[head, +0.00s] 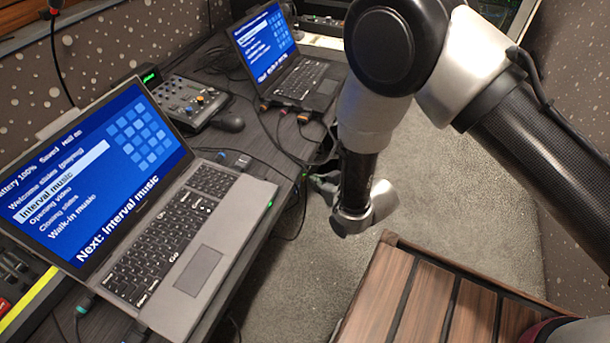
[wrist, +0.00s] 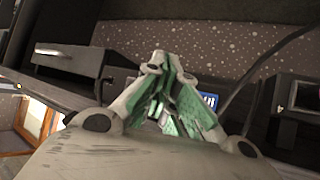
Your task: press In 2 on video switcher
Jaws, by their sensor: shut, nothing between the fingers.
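I cannot tell for sure which device is the video switcher, and no In 2 label is readable. A small grey console (head: 188,100) with knobs and buttons sits on the dark desk behind the near laptop in the head view. In the head view the end of my arm hangs over the floor, right of the desk and apart from the console; the fingers cannot be made out there. In the wrist view my gripper (wrist: 162,62) is shut and empty, its pale fingers with green pads meeting at the tips. A small blue lit patch (wrist: 209,99) shows behind them.
A near laptop (head: 150,260) and a far laptop (head: 300,82) stand on the desk (head: 262,150), with cables along its edge. A slatted wooden surface (head: 430,300) is at lower right. The grey carpet (head: 290,270) between is clear. A dark box (wrist: 68,58) shows in the wrist view.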

